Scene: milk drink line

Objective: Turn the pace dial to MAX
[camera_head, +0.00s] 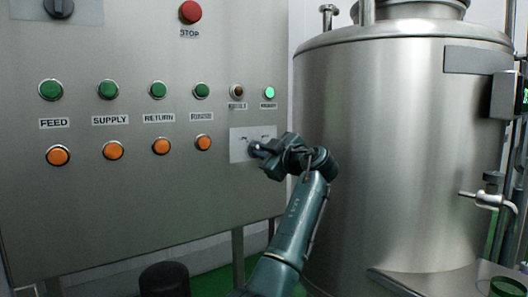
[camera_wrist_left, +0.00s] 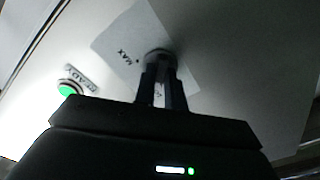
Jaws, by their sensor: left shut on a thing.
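The pace dial (camera_wrist_left: 157,54) is a small dark knob on a pale label plate (camera_head: 238,153) at the right of the steel control panel. My left gripper (camera_head: 258,149) reaches the plate and is shut on the dial. In the left wrist view the two dark fingers (camera_wrist_left: 161,88) close on the knob from both sides. The word MAX shows on the plate (camera_wrist_left: 120,35) beside the knob. Most of the dial is hidden by the fingers, and I cannot tell where its pointer stands. My right gripper is not in view.
A green READY lamp (camera_wrist_left: 68,91) is lit near the plate. Green buttons (camera_head: 157,90) and orange buttons (camera_head: 161,147) fill rows to the left, with a red STOP button (camera_head: 190,12) above. A large steel tank (camera_head: 400,130) stands close on the right.

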